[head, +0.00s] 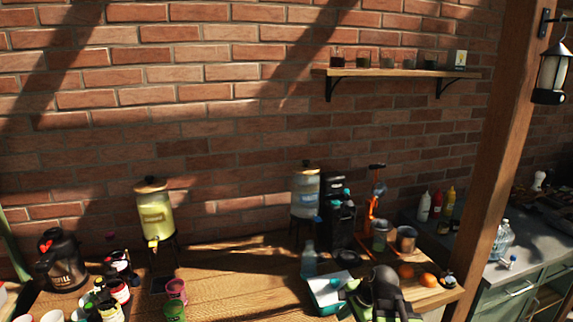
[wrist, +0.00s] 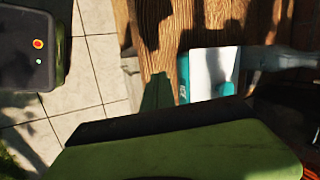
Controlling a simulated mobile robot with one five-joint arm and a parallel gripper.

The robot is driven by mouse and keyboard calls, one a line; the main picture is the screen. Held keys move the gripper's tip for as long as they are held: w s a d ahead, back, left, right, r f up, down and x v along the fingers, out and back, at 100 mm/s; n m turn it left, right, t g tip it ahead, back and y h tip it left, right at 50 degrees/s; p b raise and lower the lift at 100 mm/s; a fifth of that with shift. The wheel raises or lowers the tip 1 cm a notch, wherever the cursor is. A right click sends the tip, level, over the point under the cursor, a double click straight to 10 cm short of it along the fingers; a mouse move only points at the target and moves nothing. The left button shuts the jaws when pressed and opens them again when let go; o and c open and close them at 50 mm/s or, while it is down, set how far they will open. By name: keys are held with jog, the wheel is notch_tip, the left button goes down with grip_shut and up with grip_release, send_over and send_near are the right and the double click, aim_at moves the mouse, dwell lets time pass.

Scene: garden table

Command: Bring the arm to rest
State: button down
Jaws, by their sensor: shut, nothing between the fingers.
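My gripper (wrist: 158,92) shows in the wrist view as green parts, with a broad green and black part across the bottom of the picture. It is shut with nothing between its fingers. In the head view my dark grey and green arm is at the bottom right, over the front part of the wooden table (head: 237,270). A white and teal box (head: 322,281) is just left of the arm; it also shows in the wrist view (wrist: 199,72), beyond the gripper. I cannot tell the exact gap between them.
A clear bottle (head: 309,260) stands behind the box. Oranges (head: 428,280) lie right of my arm. A yellow drink dispenser (head: 155,217), a pink cup (head: 177,291) and a green cup (head: 174,311) stand left. The table's middle is mostly clear. Tiled floor (wrist: 100,75) shows beside the table.

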jog(key=s+a+f+n+g+h, duration=0.2)
jog(key=s+a+n, duration=0.3)
jog(key=n, duration=0.1)
jog(key=shift+s+d+f+n+g+h, duration=0.15)
jog(key=shift+s+d+n+g+h, duration=0.15)
jog(key=shift+s+d+n, duration=0.65)
jog(key=shift+s+d+f+n+g+h, duration=0.15)
jog(key=shift+s+d+n+g, duration=0.25)
jog(key=shift+n, duration=1)
jog(key=shift+s+d+f+n+g+h, duration=0.15)
jog(key=shift+s+d+n+g+h, duration=0.15)
jog(key=shift+s+d+n, duration=0.65)
jog(key=shift+w+a, duration=0.2)
jog(key=shift+w, duration=0.05)
